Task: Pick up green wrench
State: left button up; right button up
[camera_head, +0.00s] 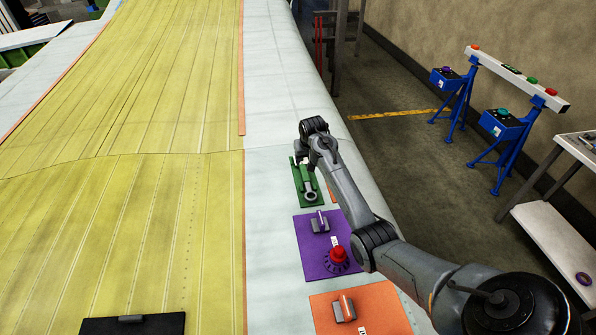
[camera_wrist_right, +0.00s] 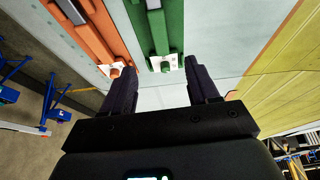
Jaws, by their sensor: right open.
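The green mat (camera_head: 299,176) lies on the pale wing surface, just right of the yellow panels. My right gripper (camera_wrist_right: 160,76) is open and empty in the right wrist view. In the head view the right wrist hangs over the far end of the green mat and hides the fingers. My left gripper is not in view.
An orange strip (camera_wrist_right: 93,35) lies beside the green mat. Blue stands (camera_head: 507,130) and a white table (camera_head: 560,240) stand right.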

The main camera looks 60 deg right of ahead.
send_over(304, 172)
jog(key=s+a, duration=0.1)
notch_tip(304, 172, down, 4)
jog(key=shift+s+a+f, duration=0.1)
jog(key=shift+s+f, duration=0.05)
jog(key=shift+f, duration=0.1)
jog(key=shift+s+a+f+x, duration=0.1)
jog(key=shift+s+x, duration=0.05)
jog(key=shift+x, duration=0.65)
jog(key=shift+s+a+f+x, duration=0.1)
jog(key=shift+x, duration=0.65)
jog(key=shift+s+a+x, duration=0.1)
jog(key=shift+s+x, duration=0.05)
jog(key=shift+x, duration=0.65)
jog(key=shift+w+d+f, duration=0.15)
jog(key=shift+f, duration=0.4)
grip_shut()
